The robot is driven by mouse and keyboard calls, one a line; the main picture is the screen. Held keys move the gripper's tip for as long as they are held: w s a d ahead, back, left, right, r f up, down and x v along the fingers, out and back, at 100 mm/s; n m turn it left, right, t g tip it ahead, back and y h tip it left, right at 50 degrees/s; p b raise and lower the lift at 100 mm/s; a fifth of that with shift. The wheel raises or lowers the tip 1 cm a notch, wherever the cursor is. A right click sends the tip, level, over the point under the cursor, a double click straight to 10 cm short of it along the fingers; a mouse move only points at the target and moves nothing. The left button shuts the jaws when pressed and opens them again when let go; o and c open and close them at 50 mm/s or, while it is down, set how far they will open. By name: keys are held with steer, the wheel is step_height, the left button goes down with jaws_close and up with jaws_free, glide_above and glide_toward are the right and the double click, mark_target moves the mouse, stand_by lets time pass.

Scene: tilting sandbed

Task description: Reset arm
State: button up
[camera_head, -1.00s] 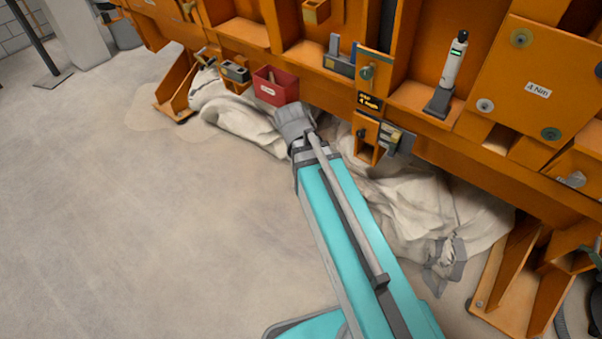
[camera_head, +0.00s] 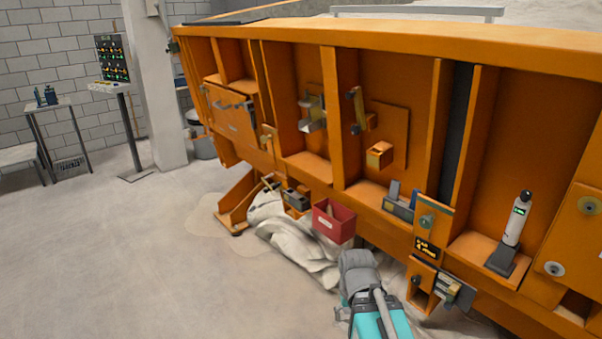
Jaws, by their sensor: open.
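My arm shows at the bottom centre of the head view, with a teal link and a grey joint (camera_head: 358,272) at its upper end. The joint stands in front of the cream cloth on the floor and below the red bin. My gripper does not show in this view, so I cannot see its fingers or anything between them.
The orange sandbed frame (camera_head: 400,60) fills the right side, with a red bin (camera_head: 334,222) and a white handheld tool (camera_head: 515,222) on its face. Cream cloth (camera_head: 300,250) lies below. A control panel stand (camera_head: 113,62) and table (camera_head: 50,106) stand back left. The left floor is clear.

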step_height(320, 180, up, 13)
steer(key=p, duration=1.1)
steer(key=shift+f+p, duration=0.15)
steer(key=shift+p, duration=0.2)
